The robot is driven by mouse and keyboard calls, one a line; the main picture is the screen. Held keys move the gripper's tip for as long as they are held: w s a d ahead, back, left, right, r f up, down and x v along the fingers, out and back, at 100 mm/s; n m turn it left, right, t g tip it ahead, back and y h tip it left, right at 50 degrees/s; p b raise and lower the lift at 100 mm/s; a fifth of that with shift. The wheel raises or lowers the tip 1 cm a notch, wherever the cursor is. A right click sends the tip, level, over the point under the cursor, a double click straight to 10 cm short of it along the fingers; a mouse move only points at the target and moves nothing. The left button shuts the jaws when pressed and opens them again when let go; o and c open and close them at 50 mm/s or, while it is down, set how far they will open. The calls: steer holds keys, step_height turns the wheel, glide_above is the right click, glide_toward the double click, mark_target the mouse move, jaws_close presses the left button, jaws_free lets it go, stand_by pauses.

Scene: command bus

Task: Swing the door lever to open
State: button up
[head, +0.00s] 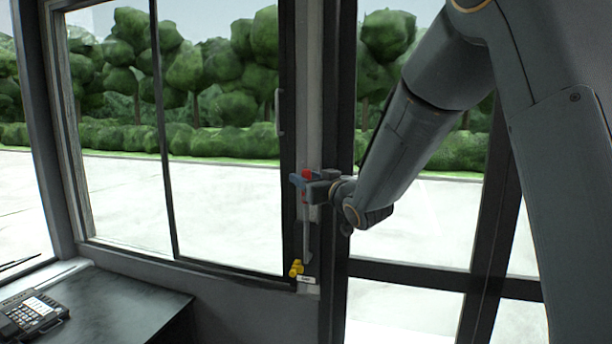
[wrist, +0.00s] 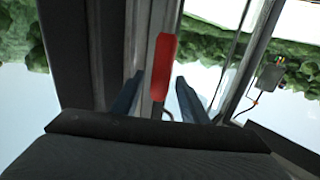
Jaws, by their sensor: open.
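The door lever has a red handle (head: 307,174), seen at the top of a narrow grey rod on the post between the window and the door. In the wrist view the red handle (wrist: 164,62) stands upright between my two blue fingers. My gripper (head: 298,182) is at the handle's height and partly covers it in the head view. In the wrist view my gripper (wrist: 158,90) is open, with one finger on each side of the lever and a visible gap to each. Whether the fingertips reach past the handle is hard to tell.
A yellow fitting (head: 296,268) with a small white label (head: 306,280) sits low on the same post. A dark desk (head: 130,305) with a phone (head: 32,315) stands at the lower left. The glazed door with dark frame bars (head: 410,275) is behind my arm.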

steer(key=shift+w+a, duration=0.1)
steer(key=shift+w, duration=0.15)
jaws_close()
